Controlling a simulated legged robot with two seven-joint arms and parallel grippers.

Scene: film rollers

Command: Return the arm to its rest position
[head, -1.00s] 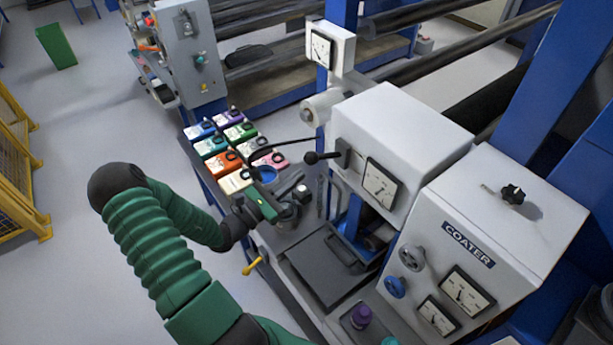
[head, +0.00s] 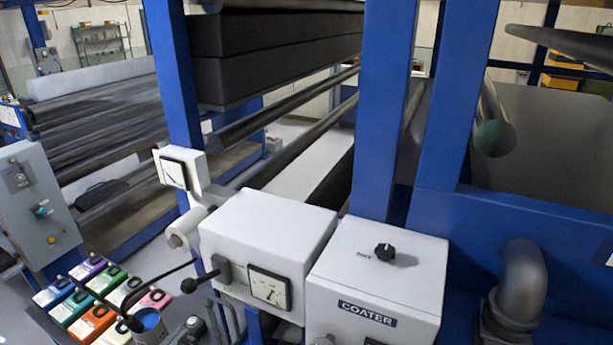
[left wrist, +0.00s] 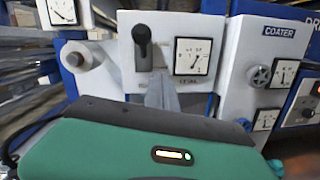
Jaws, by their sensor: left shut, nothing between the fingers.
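My left gripper (left wrist: 162,92) shows in the left wrist view, with its green body across the bottom and its narrow grey fingers together and empty. The fingers point at the white front of a machine box, below a black-handled lever (left wrist: 142,40) and a dial gauge (left wrist: 191,57). I cannot tell whether they touch it. In the head view the same lever (head: 205,280) sticks out to the left of the white gauge box (head: 262,250). Most of my left arm is below the picture there. My right gripper is in neither view.
The white COATER box (head: 375,275) stands right of the gauge box. Blue posts (head: 378,110) and dark rollers (head: 290,120) rise behind. A grey pipe (head: 520,285) is at the lower right.

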